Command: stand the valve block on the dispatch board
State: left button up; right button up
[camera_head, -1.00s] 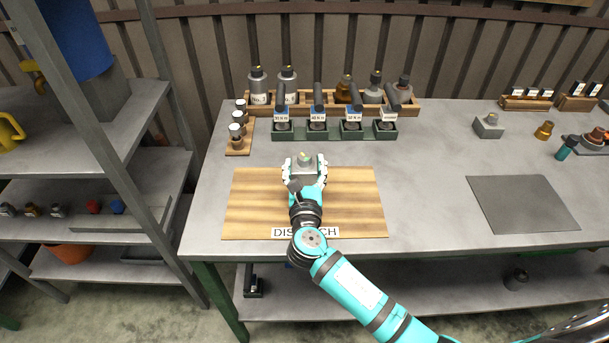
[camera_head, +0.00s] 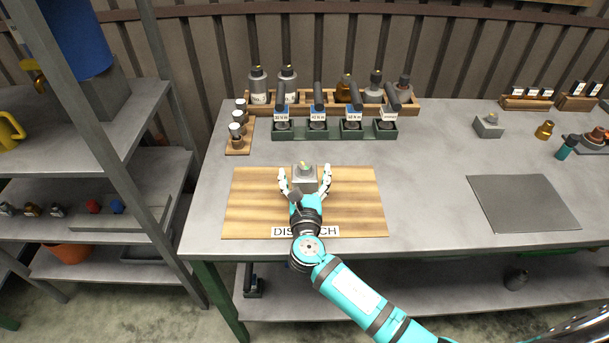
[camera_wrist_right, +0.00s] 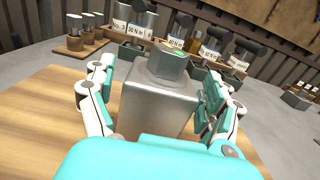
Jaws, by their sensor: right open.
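The valve block (camera_head: 304,178), a grey metal block with a hex top and a greenish spot, stands upright on the wooden dispatch board (camera_head: 355,200), near its back edge. In the right wrist view the valve block (camera_wrist_right: 158,100) stands between the fingers. My right gripper (camera_head: 305,177) is open around it, with a finger on each side; in the head view gaps show between fingers and block. The right wrist view also shows the spread fingers of the gripper (camera_wrist_right: 160,100). My left gripper is not in view.
Behind the board stand a green rack (camera_head: 335,132) of torque tools and a wooden tray (camera_head: 430,105) of bottles. A small wooden stand (camera_head: 240,150) is at the left. A similar grey block (camera_head: 488,128) and a grey mat (camera_head: 522,203) lie to the right. The table between is clear.

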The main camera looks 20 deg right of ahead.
jog(key=b+v, duration=0.1)
jog(key=v, duration=1.1)
jog(key=shift+r, duration=0.15)
